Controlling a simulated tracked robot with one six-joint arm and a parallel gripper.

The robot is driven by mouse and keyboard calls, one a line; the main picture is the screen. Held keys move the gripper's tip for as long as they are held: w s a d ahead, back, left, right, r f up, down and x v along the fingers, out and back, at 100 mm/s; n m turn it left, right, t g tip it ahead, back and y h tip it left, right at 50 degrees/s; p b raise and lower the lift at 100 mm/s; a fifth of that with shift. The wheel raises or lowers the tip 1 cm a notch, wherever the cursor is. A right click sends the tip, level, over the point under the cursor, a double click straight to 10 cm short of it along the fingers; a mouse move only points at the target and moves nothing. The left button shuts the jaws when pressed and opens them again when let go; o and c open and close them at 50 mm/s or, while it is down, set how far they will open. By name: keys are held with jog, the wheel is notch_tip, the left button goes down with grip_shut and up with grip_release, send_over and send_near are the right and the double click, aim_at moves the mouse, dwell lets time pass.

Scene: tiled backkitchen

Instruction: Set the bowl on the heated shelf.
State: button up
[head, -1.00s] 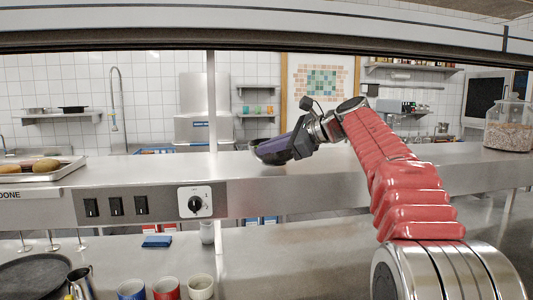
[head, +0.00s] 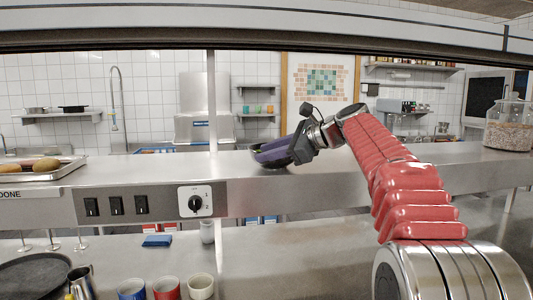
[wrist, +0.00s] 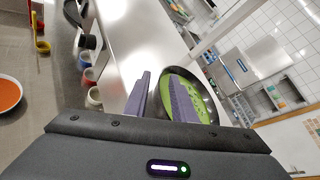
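A dark bowl (head: 268,164) rests on the steel heated shelf (head: 330,178), just right of the thin post. In the wrist view the bowl (wrist: 214,108) is dark-rimmed and holds something green. My gripper (head: 272,152) is at the bowl, low over the shelf. I cannot tell whether the right finger touches the rim.
A tray of browned food (head: 45,172) stands at the shelf's left end, a glass jar (head: 508,126) at its right. Switches and a knob (head: 195,204) are on the shelf front. Mugs (head: 166,289) stand below. An orange-filled bowl (wrist: 8,94) shows in the wrist view.

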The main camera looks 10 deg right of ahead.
jog(key=v, duration=1.2)
jog(key=shift+r, duration=0.1)
dwell(0.6)
